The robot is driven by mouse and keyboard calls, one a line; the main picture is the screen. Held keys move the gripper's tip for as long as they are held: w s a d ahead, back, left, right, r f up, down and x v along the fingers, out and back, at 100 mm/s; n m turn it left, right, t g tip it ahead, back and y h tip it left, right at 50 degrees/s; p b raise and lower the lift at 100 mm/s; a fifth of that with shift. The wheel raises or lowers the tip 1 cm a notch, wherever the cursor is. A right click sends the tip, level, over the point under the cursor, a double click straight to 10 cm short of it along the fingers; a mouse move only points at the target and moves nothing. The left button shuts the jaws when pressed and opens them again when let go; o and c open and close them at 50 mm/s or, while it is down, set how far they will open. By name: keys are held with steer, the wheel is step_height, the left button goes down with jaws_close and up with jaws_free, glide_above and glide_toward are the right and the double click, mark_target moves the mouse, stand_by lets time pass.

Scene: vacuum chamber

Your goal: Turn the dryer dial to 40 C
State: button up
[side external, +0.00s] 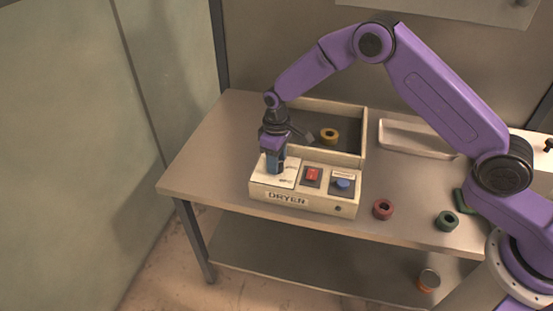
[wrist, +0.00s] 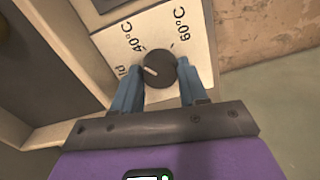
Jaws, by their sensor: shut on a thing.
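The cream dryer box (side external: 305,204), marked DRYER, sits near the front edge of the table. My gripper (side external: 274,170) points down over the white dial plate at the box's left end and hides the dial in the side view. In the wrist view the black round dial (wrist: 159,70) sits between the two blue fingers of my gripper (wrist: 158,76), which are shut on it. The dial's white pointer line points left and slightly up, between the partly cut-off label ending in "ld" and the 40°C label (wrist: 139,40). The 60°C label (wrist: 182,26) is at the upper right.
A red switch (side external: 312,175) and a blue button (side external: 342,184) are on the box right of the dial. Behind it, an open compartment holds a yellow ring (side external: 329,135). Red (side external: 383,209) and green (side external: 447,221) rings and a pale tray (side external: 425,153) are to the right.

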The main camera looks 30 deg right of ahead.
steer(key=shift+m, duration=1.3)
steer(key=o, duration=1.1)
steer(key=shift+c, duration=0.2)
step_height(320, 180, up, 18)
steer(key=shift+f, duration=0.25)
